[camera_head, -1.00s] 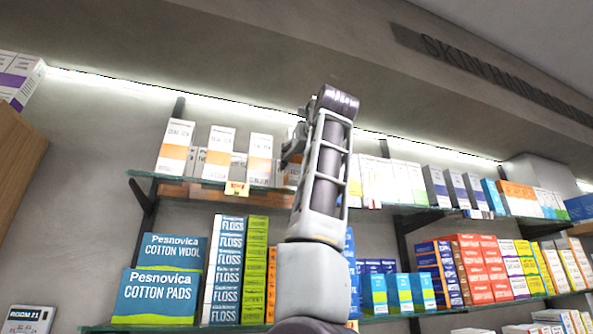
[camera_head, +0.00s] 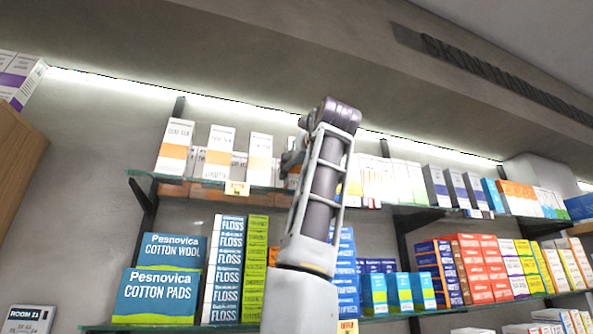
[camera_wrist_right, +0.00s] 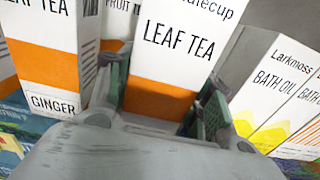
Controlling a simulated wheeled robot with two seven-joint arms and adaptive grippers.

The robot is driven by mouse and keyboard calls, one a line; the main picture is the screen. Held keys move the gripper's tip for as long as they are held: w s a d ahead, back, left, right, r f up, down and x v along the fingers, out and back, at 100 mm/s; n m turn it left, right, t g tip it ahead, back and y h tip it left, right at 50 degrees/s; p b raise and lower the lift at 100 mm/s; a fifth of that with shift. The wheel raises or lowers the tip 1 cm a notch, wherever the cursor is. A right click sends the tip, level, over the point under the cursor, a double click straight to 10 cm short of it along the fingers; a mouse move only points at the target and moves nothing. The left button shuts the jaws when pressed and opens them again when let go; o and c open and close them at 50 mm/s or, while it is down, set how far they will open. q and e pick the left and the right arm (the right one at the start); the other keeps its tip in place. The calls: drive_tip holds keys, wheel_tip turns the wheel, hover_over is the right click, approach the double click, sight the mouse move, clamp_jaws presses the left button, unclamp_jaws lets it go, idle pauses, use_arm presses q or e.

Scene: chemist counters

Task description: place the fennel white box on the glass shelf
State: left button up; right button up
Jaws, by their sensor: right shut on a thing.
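My right gripper (camera_head: 291,160) is at the upper glass shelf (camera_head: 203,184) in the head view. In the right wrist view its fingers (camera_wrist_right: 166,97) are shut on a white box (camera_wrist_right: 178,62) with an orange band, marked "LEAF TEA". The band's lower part is hidden by the gripper, and no flavour name shows, so I cannot tell whether it is fennel. In the head view the arm and gripper largely hide this box. I cannot tell whether its base touches the shelf. My left gripper is not in view.
A similar box marked "GINGER" (camera_wrist_right: 40,50) stands left of the held box. Bath oil boxes (camera_wrist_right: 270,90) stand close on its right. More white-and-orange boxes (camera_head: 221,150) line the upper shelf's left part.

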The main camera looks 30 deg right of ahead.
drive_tip(key=o, duration=1.1)
drive_tip(key=shift+r, duration=0.15)
drive_tip(key=shift+s+a, duration=0.15)
drive_tip(key=shift+s, duration=0.55)
drive_tip(key=shift+b+v, duration=1.85)
drive_tip(key=shift+v, duration=3.5)
